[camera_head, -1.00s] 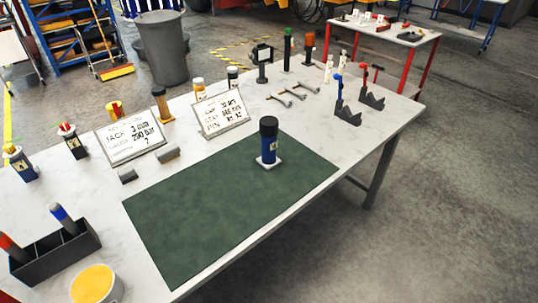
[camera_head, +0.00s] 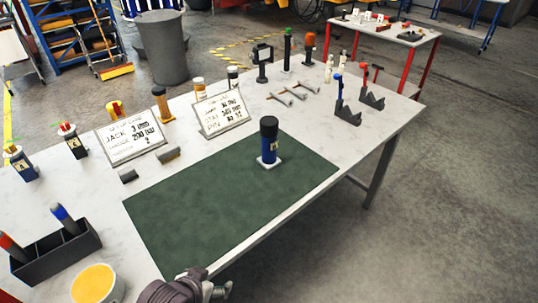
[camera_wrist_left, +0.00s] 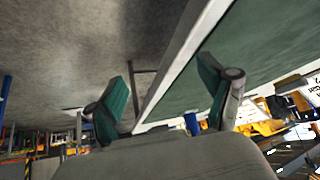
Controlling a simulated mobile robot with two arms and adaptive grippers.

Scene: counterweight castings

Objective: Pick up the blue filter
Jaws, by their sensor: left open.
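The blue filter (camera_head: 269,148), a blue cylinder with a black top and a small pale label, stands upright on a small white base on the green mat (camera_head: 200,215). My left gripper (camera_head: 220,290) shows at the bottom edge of the head view, by the table's front edge, well short of the filter. In the left wrist view its two green-padded fingers (camera_wrist_left: 164,84) are spread apart with nothing between them. A small blue patch (camera_wrist_left: 191,124) beside the right finger there may be the filter; I cannot be sure. My right gripper is not in view.
Two sign boards (camera_head: 133,139) (camera_head: 222,113) stand behind the mat. A dark holder (camera_head: 55,252) with red and blue-topped cylinders and a yellow-topped tub (camera_head: 95,284) are at left. Blue and red-handled clamps (camera_head: 347,110) stand at right. The mat around the filter is clear.

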